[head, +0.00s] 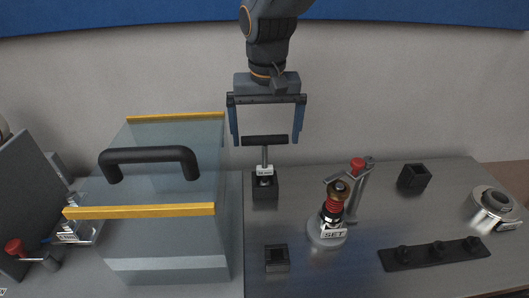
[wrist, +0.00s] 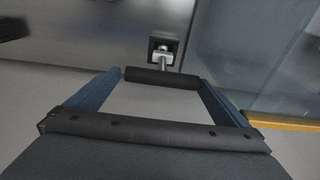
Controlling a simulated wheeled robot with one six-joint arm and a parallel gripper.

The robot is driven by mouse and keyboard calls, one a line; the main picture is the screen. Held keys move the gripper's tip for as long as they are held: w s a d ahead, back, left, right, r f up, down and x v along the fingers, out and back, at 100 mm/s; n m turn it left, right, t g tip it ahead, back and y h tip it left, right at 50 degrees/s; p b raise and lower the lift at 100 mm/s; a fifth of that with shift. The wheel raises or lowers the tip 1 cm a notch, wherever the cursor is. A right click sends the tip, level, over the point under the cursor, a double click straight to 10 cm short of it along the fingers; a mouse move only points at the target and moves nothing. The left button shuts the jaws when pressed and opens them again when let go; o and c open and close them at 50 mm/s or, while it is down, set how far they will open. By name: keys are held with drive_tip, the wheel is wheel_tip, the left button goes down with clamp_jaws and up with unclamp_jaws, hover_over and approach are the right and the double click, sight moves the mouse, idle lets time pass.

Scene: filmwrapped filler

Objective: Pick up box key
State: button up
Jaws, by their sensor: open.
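The box key is a T-shaped tool with a black bar handle (head: 265,141), a metal shaft and a white label. It stands upright in a small black holder (head: 265,188) on the metal table. My gripper (head: 266,136) is open and points down from above, with one blue finger at each end of the handle bar. In the wrist view the box key's handle (wrist: 160,77) spans between the fingertips of my gripper (wrist: 160,80). Whether the fingertips touch the bar ends, I cannot tell. The shaft's lower end is hidden in the holder.
A clear-lidded box (head: 165,235) with a black handle and yellow edges stands close left. To the right are a red-topped tool on a round stand (head: 327,232), black square holders (head: 277,258), a black peg strip (head: 435,253) and a round metal part (head: 494,205). A wall rises behind.

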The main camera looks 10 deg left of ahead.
sight(264, 149)
wheel_tip(264, 149, down, 5)
drive_tip(key=shift+a+p, duration=0.15)
drive_tip(key=shift+p, duration=0.7)
drive_tip(key=shift+c, duration=0.4)
drive_tip(key=c, duration=1.1)
